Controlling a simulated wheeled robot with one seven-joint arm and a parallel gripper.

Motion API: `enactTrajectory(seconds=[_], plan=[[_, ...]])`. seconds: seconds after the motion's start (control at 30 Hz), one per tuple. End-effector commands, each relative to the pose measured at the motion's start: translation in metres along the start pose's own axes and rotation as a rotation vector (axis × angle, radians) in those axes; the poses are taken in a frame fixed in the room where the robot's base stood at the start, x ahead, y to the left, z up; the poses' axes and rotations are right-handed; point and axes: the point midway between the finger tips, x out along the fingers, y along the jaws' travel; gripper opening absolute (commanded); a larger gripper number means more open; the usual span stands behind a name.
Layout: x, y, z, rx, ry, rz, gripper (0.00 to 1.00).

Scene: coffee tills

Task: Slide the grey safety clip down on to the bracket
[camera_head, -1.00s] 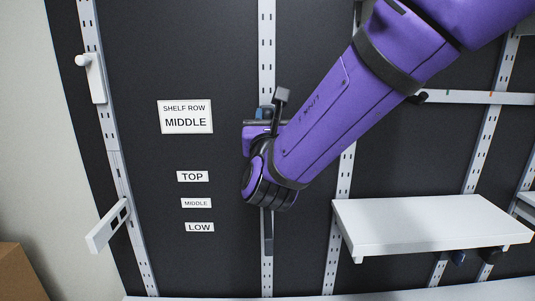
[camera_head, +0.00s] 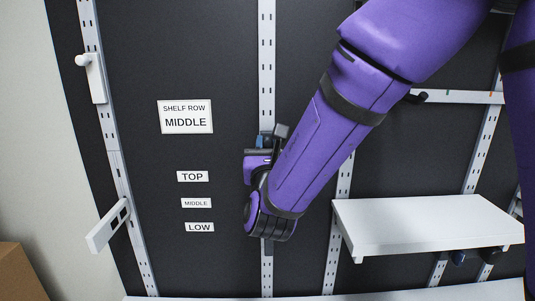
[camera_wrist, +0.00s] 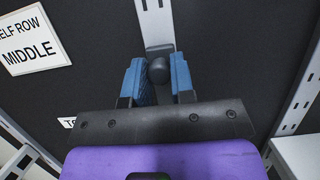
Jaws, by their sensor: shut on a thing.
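My gripper (camera_wrist: 158,72) has blue fingers, shut on the dark round knob of the grey safety clip (camera_wrist: 160,47). The clip's grey plate shows just beyond the fingers, against the slotted upright (camera_wrist: 154,18). In the head view my gripper (camera_head: 264,141) is at the middle upright, and my wrist hides most of the clip. A dark grey piece (camera_head: 268,248), perhaps part of the bracket, shows on the same upright below my wrist. Whether the clip touches the bracket is hidden.
On the left upright are a pale knobbed clip (camera_head: 95,78) and, lower, a bracket (camera_head: 108,228). A white shelf (camera_head: 430,222) stands out to the right of my wrist. Labels (camera_head: 185,117) are on the dark panel. A brown box (camera_head: 20,272) is at lower left.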

Motion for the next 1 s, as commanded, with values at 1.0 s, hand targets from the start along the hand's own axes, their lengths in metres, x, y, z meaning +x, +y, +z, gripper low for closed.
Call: enactTrajectory(seconds=[1.0], plan=[[-0.013,0.001,-0.034,-0.001,0.002,0.003,0.02]])
